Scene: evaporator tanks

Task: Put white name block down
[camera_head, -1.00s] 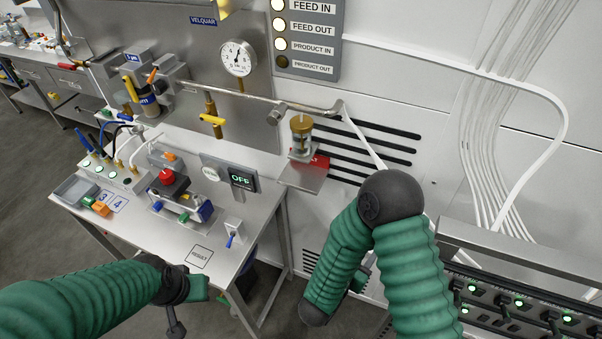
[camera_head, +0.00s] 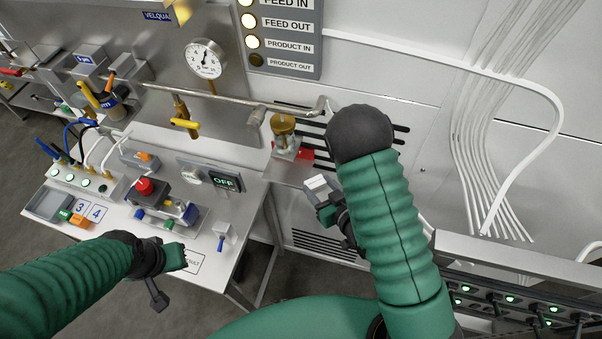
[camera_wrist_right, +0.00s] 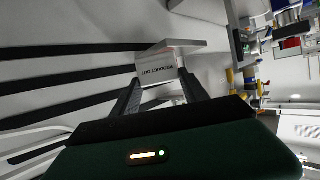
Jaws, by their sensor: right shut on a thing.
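The white name block (camera_head: 317,184) is held at the tip of my right gripper (camera_head: 323,198), off the table and in front of the vented wall panel. In the right wrist view the block (camera_wrist_right: 156,70) sits between the two dark fingers of the gripper (camera_wrist_right: 158,88). Its face carries lettering that looks like "PRODUCT OUT". My left gripper (camera_head: 172,258) is at the table's front edge, over part of a printed square label (camera_head: 190,262). Its fingers are too unclear to read.
The steel table (camera_head: 208,232) carries a box with a red button (camera_head: 145,187), a small switch (camera_head: 222,236) and number tiles (camera_head: 90,210). A brass-topped valve (camera_head: 284,132) stands on a shelf left of my right arm. A console with green lights (camera_head: 510,298) is at lower right.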

